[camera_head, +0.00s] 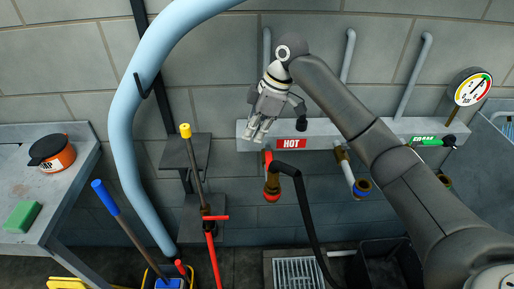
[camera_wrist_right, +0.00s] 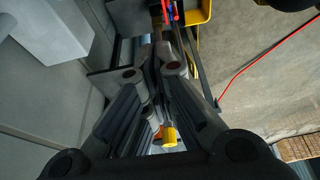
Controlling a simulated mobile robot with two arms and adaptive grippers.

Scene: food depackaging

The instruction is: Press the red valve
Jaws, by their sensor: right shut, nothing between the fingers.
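The red valve (camera_head: 267,160) is on the pipe just left of the HOT sign (camera_head: 291,144), above a brass outlet with a black hose. Only a small part of its red handle shows. My right gripper (camera_head: 257,136) is above and slightly left of the valve, fingers pointing down. Its fingers are shut and empty. From this angle I cannot tell whether they touch the valve. In the wrist view the shut fingers of the right gripper (camera_wrist_right: 155,70) fill the middle, and the valve cannot be made out. My left gripper is not in view.
A yellow-tipped pole (camera_head: 194,158) stands left of the valve, its yellow tip (camera_wrist_right: 170,137) also in the wrist view. A thick light-blue hose (camera_head: 122,115) hangs further left. A green valve (camera_head: 428,141) and gauge (camera_head: 472,87) are right. A floor grate (camera_head: 297,272) lies below.

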